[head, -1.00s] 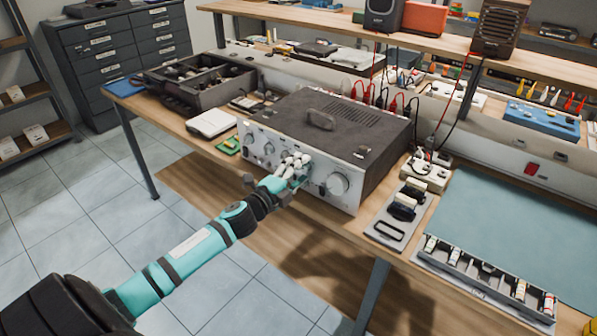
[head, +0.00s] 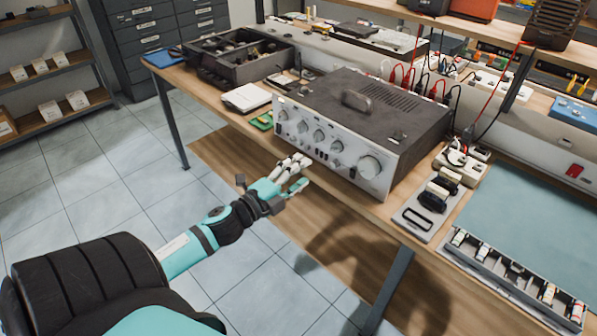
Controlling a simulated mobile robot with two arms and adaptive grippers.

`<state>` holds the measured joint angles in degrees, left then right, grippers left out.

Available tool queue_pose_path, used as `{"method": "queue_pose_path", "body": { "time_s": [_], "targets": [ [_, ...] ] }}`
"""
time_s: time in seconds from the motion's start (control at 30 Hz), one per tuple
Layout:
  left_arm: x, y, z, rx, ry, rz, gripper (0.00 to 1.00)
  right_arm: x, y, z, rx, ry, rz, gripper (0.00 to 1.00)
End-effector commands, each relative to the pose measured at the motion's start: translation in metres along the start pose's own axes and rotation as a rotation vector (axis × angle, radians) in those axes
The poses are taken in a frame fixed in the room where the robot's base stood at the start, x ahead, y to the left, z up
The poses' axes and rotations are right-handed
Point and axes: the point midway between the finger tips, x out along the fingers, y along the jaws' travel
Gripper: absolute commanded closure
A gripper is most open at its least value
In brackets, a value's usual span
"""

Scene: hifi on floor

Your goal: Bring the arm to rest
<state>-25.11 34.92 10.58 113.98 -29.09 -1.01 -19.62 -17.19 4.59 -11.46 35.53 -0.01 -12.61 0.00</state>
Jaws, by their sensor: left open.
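My left arm comes in from the lower left, teal and black. Its gripper (head: 294,172) is open and empty, in front of the hi-fi amplifier and below its front panel, off the bench's front edge. The grey amplifier (head: 362,124) stands on the wooden workbench, its silver front with several knobs facing the arm. The gripper looks apart from the panel. My right gripper is not in view.
A grey tray with dark parts (head: 433,203) and a long box of small parts (head: 512,272) lie right of the amplifier. A teal mat (head: 540,225) covers the bench's right. A compartment box (head: 236,58) stands at the back left. Tiled floor (head: 110,190) is clear at left.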

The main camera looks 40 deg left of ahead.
Motion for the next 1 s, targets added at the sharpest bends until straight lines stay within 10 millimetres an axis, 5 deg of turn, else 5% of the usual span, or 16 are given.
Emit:
{"method": "queue_pose_path", "body": {
  "time_s": [0.57, 0.67, 0.77, 1.0],
  "targets": [
    [0.0, 0.01, 0.004, -0.018, -0.014, 0.016, 0.47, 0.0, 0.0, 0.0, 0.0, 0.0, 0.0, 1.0],
    [-0.003, 0.044, 0.018, -0.084, -0.062, 0.069, 0.47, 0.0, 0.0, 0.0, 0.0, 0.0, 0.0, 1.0],
    [-0.013, 0.104, 0.037, -0.199, -0.146, 0.161, 0.47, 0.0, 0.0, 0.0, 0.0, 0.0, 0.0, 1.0],
    [-0.072, 0.277, 0.054, -0.514, -0.388, 0.423, 0.47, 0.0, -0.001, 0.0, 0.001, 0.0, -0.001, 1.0]
  ]
}}
